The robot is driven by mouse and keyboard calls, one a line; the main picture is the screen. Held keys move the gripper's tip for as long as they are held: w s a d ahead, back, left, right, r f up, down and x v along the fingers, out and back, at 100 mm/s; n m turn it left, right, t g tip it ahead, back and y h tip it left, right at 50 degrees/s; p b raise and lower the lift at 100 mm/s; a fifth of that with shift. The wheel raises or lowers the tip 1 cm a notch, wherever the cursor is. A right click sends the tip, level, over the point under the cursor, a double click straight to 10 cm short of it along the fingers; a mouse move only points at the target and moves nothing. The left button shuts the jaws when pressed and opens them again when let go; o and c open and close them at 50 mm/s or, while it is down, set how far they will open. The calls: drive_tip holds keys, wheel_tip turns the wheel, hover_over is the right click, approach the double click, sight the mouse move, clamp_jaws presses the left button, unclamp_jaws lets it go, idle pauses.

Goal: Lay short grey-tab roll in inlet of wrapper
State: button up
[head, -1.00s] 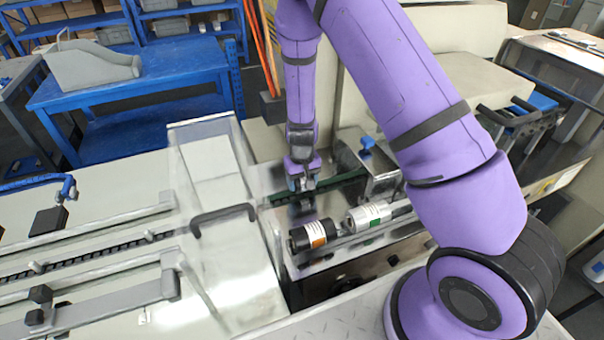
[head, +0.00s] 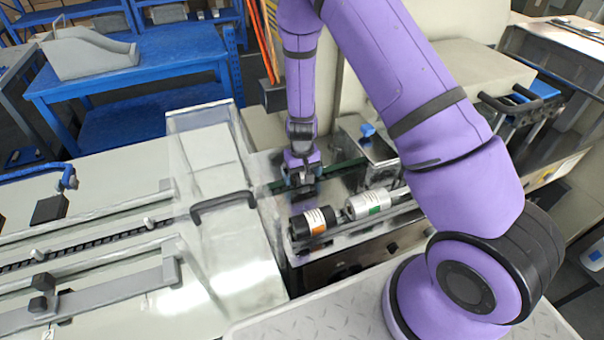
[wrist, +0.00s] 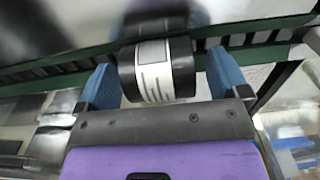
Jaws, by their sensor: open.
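In the wrist view a short black roll (wrist: 158,72) with a white, dark-lined label lies across the space between my gripper's blue fingertips (wrist: 160,85). The fingers are open, with a narrow gap on each side of the roll. The roll is at a green-edged track (wrist: 55,66) of the wrapper, which also shows in the head view (head: 345,168). Whether the roll rests fully on the track I cannot tell. In the head view my gripper (head: 301,183) is low over the track's left part, and the roll there is too dark to make out.
A black roll with an orange tab (head: 313,222) and a silver roll with a green tab (head: 367,204) lie in a row in front of the track. A clear cover with a black handle (head: 222,202) stands left of my gripper. A metal box (head: 366,150) stands behind.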

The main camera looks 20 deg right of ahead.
wheel_tip(320, 180, up, 11)
drive_tip(key=shift+f, duration=0.1)
idle(0.6)
idle(0.3)
